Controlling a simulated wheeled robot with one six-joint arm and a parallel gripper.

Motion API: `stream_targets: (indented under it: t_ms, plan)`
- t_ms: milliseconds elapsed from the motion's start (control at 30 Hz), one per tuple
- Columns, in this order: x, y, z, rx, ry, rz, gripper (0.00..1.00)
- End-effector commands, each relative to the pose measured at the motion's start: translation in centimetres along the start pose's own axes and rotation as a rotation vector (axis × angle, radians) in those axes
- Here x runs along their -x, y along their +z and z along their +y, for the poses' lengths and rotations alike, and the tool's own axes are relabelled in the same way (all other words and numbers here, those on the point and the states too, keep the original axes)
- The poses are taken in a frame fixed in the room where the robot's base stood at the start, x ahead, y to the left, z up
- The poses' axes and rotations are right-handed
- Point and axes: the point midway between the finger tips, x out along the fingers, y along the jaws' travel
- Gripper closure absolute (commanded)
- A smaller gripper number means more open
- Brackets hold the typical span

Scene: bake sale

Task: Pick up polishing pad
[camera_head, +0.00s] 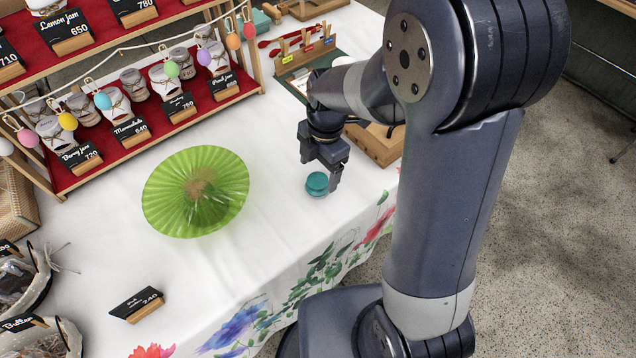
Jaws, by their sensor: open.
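A small round teal object, which looks like the polishing pad (316,184), lies on the white tablecloth near the table's front edge. My gripper (321,168) is open and points down just above and around the pad's far side. One finger shows at the pad's right; the other is at its upper left. I cannot tell whether a finger touches the pad. The gripper body hides a little of the space behind it.
A green fluted dish (165,205) stands left of the pad. A wooden box (378,148) is close behind my gripper on the right. A jam-jar shelf (130,140) fills the upper left. A price sign (137,304) stands at lower left. The cloth between dish and pad is clear.

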Motion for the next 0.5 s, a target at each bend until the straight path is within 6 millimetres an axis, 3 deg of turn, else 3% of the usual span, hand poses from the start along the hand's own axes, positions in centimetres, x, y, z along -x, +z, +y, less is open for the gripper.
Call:
stream_targets:
  t_ms: [233,500]
  plan:
    - [-3.8,0.2,-0.1,0.001,-0.004,0.001,0.21]
    - [-4.6,0.2,0.0,0.001,0.0,0.0,0.21]
